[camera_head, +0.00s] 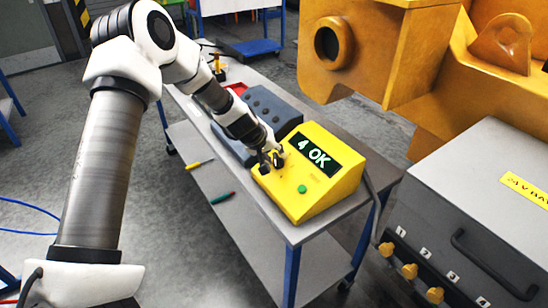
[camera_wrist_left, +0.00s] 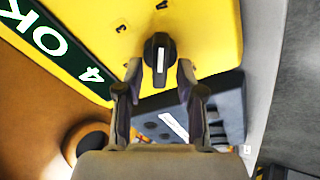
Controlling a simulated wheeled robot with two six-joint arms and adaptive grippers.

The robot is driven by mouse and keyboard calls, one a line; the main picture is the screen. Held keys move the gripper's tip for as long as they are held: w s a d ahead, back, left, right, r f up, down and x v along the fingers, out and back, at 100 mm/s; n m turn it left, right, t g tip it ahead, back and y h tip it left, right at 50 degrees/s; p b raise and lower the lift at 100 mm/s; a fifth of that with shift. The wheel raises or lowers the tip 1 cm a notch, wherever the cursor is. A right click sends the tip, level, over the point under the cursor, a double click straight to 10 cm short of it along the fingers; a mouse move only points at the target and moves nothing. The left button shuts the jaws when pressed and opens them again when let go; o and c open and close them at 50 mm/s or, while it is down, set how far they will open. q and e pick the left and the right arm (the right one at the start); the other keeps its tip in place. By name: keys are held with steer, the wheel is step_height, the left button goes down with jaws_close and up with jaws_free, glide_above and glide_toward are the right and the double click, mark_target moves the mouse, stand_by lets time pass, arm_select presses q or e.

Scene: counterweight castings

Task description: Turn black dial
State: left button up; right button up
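The black dial (camera_wrist_left: 159,50) sits on the sloped face of a yellow box, with a white line on its grip and small numbers printed around it. The yellow box (camera_head: 318,195) stands on a grey cart; its dark display (camera_head: 314,155) reads "4 OK" in light letters, and a green button (camera_head: 302,189) is on its face. My left gripper (camera_head: 270,162) is at the dial, partly covering it in the head view. In the left wrist view my left gripper (camera_wrist_left: 159,72) is open, one finger on each side of the dial, with narrow gaps showing. My right gripper is not in view.
A dark grey box (camera_head: 270,108) with knobs stands behind the yellow box. A screwdriver with a green handle (camera_head: 222,197) and a yellow one (camera_head: 199,164) lie on the cart's lower shelf. A grey cabinet (camera_head: 490,190) with yellow knobs and large orange castings (camera_head: 400,50) stand at right.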

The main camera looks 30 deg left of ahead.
arm_select(q)
jaws_close()
steer(key=n+p, duration=0.2)
steer(key=n, duration=0.1)
steer(key=shift+s+a+n+p, duration=0.1)
steer(key=shift+s+n+p, duration=0.1)
steer(key=shift+n+p, duration=0.1)
steer(key=n+p, duration=0.2)
steer(key=n, duration=0.1)
steer(key=shift+s+a+f+n+g+p, duration=0.1)
steer(key=shift+s+n+g+p, duration=0.05)
steer(key=shift+n+g+p, duration=0.15)
steer(key=n+p, duration=0.2)
steer(key=n, duration=0.1)
steer(key=shift+s+f+n, duration=0.2)
steer(key=shift+n, duration=0.1)
steer(key=shift+s+f+n+g+p, duration=0.15)
steer(key=shift+n+g+p, duration=0.15)
steer(key=shift+n+p, duration=0.2)
